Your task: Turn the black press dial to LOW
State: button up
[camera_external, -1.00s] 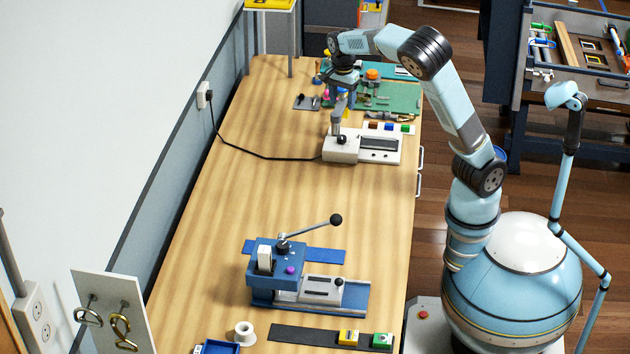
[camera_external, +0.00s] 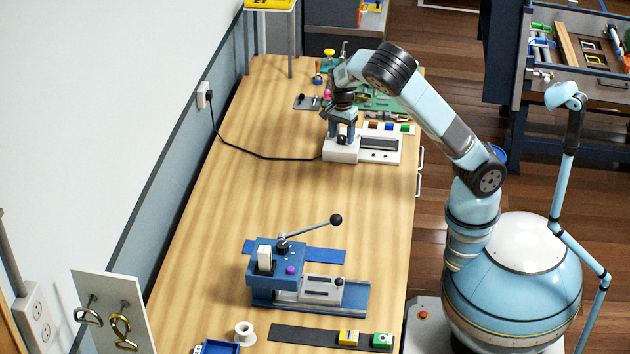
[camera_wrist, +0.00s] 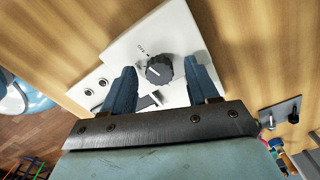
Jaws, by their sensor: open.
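The black dial (camera_wrist: 159,69) sits on top of a white box (camera_wrist: 180,30). It has a ridged rim and a white pointer line on its face. Small lettering, seemingly OFF, stands just beyond it; I cannot read a LOW mark. My gripper (camera_wrist: 160,66) is open, with one blue finger on each side of the dial. Gaps show between the fingers and the dial, and I cannot tell how far down the fingers reach. In the external view my gripper (camera_external: 342,137) is over the left end of the white box (camera_external: 341,156), hiding the dial.
A black cord (camera_external: 250,153) runs from the box to a wall outlet (camera_external: 204,95). Coloured blocks (camera_external: 388,127) stand just behind the box. A green mat (camera_external: 400,100) with tools lies farther back. A blue lever device (camera_external: 275,265) stands nearer; the bench between is clear.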

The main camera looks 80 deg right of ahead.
jog(key=shift+f, duration=0.1)
jog(key=shift+c, duration=0.2)
jog(key=c, duration=1)
jog(key=shift+n, duration=0.3)
jog(key=n, duration=0.4)
jog(key=shift+n, duration=2.5)
jog(key=o, duration=1)
